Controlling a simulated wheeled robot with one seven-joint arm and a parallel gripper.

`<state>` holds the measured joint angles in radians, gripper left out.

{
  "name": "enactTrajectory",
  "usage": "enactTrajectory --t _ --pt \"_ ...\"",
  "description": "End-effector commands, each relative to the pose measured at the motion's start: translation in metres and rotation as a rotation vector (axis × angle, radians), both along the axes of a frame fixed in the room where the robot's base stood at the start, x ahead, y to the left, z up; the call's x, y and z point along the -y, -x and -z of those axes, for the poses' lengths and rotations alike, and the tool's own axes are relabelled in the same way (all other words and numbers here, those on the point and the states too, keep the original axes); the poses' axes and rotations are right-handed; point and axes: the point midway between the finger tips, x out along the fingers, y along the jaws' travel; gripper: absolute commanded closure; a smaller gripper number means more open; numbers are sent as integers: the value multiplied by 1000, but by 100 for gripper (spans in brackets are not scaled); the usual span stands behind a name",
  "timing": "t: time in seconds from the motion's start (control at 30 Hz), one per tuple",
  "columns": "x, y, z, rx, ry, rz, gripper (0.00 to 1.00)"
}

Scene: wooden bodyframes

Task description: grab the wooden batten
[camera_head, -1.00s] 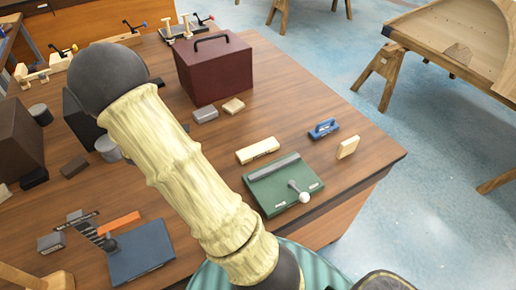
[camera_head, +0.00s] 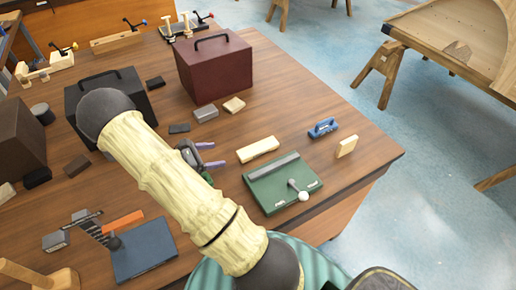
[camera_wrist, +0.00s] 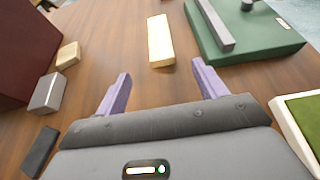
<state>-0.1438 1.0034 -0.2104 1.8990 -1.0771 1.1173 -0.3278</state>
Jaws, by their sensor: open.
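The wooden batten (camera_head: 258,149) is a pale, short bar lying flat on the brown table, just behind the green board. In the wrist view the batten (camera_wrist: 160,41) lies lengthwise ahead of my gripper, roughly in line with the gap between its fingers. My gripper (camera_head: 216,155) is to the left of the batten in the head view, its purple fingers pointing towards it. In the wrist view the fingers (camera_wrist: 160,72) are wide apart with only bare table between them. The batten is apart from both fingers. My arm hides part of the gripper in the head view.
A green board (camera_head: 283,184) with a grey bar and a white-knobbed lever is close in front of the batten. A blue-handled tool (camera_head: 323,128) and a small pale block (camera_head: 346,146) stand to the right. A dark red box (camera_head: 214,69) is behind.

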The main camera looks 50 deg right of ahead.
Motion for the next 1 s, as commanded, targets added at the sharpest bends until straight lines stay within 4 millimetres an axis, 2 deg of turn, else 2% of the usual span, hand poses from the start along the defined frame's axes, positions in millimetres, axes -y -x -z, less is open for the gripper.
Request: enactTrajectory --t 0.1,0.5,0.63,1.0 --pt "20 8 6 -5 1 5 29" --pt "79 26 32 -1 0 4 29" --pt "87 28 37 0 -1 2 29" --pt "90 29 38 -1 -1 3 29"
